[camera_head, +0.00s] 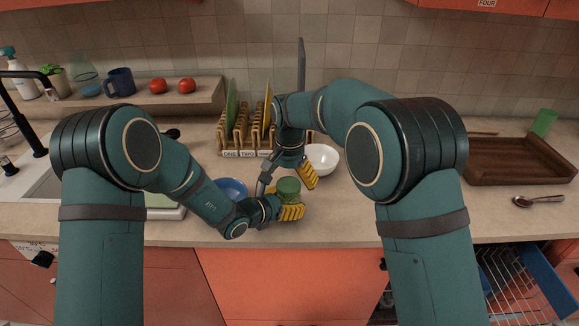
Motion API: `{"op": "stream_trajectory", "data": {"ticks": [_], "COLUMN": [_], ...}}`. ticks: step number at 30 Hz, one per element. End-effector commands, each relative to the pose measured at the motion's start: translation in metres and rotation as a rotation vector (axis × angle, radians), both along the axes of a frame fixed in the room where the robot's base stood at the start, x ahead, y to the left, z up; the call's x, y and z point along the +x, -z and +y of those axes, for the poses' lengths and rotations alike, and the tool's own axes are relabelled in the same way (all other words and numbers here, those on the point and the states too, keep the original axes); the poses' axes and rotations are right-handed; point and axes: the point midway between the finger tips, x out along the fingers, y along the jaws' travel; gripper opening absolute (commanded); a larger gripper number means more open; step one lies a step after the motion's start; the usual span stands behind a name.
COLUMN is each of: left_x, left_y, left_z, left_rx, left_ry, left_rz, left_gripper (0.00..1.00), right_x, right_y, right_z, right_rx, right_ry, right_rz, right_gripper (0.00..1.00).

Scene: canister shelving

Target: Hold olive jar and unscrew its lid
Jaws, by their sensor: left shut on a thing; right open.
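The olive jar's green lid (288,186) shows at the centre of the counter. The jar's body below it is mostly hidden by my grippers. My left gripper (286,207) is shut on the jar, low down near the counter's front edge, with yellow finger pads around it. My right gripper (287,178) comes down from above and is open. Its fingers stand apart on either side of the lid, one yellow pad showing on the right. I cannot tell whether they touch the lid.
A blue bowl (230,187) lies just left of the jar, partly behind my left arm. A white bowl (321,158) stands behind on the right. A wooden plate rack (240,132) is behind. A brown tray (515,162) and a spoon (538,200) are far right.

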Motion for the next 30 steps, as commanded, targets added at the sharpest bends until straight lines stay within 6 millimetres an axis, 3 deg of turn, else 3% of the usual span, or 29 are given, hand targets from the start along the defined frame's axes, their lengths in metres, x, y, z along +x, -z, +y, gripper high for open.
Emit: {"op": "stream_trajectory", "data": {"ticks": [6,15,21,22,30], "left_x": [0.001,0.001,0.001,0.001,0.001], "left_y": [-0.002,-0.002,-0.002,-0.002,-0.002], "left_z": [0.000,0.000,0.000,0.000,0.001], "left_rx": [-0.002,-0.002,-0.002,-0.002,-0.002], "left_ry": [0.000,0.000,0.000,-0.001,-0.003], "left_rz": [-0.003,-0.003,-0.003,-0.004,-0.004], "left_gripper": [0.00,0.00,0.00,0.00,0.00], "right_x": [0.000,0.000,0.000,0.000,0.000], "right_y": [0.016,0.018,0.018,0.018,0.018], "right_z": [0.000,0.000,0.000,-0.001,-0.001], "right_rx": [0.000,0.000,-0.001,-0.001,-0.002], "right_ry": [0.000,-0.001,-0.001,-0.001,-0.028], "right_rz": [0.000,-0.001,0.000,0.000,0.002], "right_gripper": [0.94,0.92,0.22,0.18,0.17]}}
